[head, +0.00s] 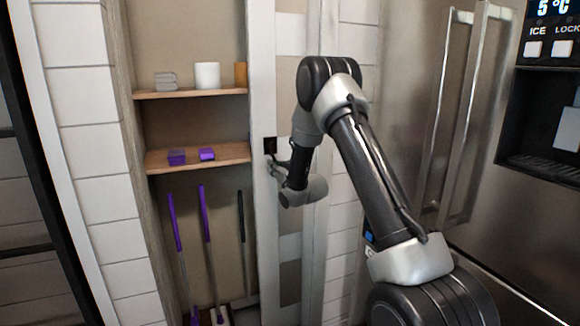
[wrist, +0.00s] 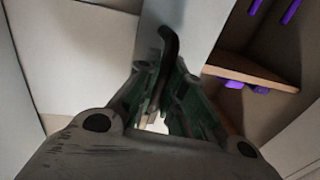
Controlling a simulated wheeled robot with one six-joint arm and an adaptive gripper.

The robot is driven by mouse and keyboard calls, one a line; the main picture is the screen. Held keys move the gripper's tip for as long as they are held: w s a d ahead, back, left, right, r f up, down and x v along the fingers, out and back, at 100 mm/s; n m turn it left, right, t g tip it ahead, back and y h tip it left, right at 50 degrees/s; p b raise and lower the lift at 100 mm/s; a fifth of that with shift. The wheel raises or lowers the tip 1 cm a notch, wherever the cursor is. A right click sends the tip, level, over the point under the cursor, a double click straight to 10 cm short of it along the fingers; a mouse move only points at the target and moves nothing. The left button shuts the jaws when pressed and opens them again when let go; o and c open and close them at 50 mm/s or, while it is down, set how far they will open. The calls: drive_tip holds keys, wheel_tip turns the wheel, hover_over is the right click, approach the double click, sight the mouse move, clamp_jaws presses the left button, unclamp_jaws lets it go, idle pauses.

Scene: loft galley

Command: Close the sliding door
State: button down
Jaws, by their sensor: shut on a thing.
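The sliding door (head: 262,60), with a pale frame and panels, stands at the right side of a shelved alcove, leaving the alcove open on its left. A dark handle (head: 270,145) sits on the door's left stile. My gripper (head: 277,161) is at this handle, coming from the right. In the wrist view, the dark curved handle (wrist: 169,45) rises between the fingers of my gripper (wrist: 158,85), which is shut on it. The door's stile (wrist: 186,25) is right behind. The fingers hide the handle's lower part.
The alcove holds a wooden upper shelf (head: 190,93), a lower shelf (head: 225,154) with purple items, and upright purple-handled tools (head: 205,215). A white tiled wall (head: 95,130) is at left. A steel fridge (head: 420,90) stands close on the right.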

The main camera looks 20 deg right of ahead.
drive_tip(key=a, duration=4.1)
drive_tip(key=shift+a+r, duration=0.1)
drive_tip(key=shift+r, duration=0.05)
drive_tip(key=c, duration=1.5)
unclamp_jaws()
drive_tip(key=shift+a, duration=0.15)
drive_tip(key=s+d, duration=0.2)
drive_tip(key=s, duration=0.9)
drive_tip(key=shift+s+d, duration=0.3)
drive_tip(key=shift+s, duration=0.1)
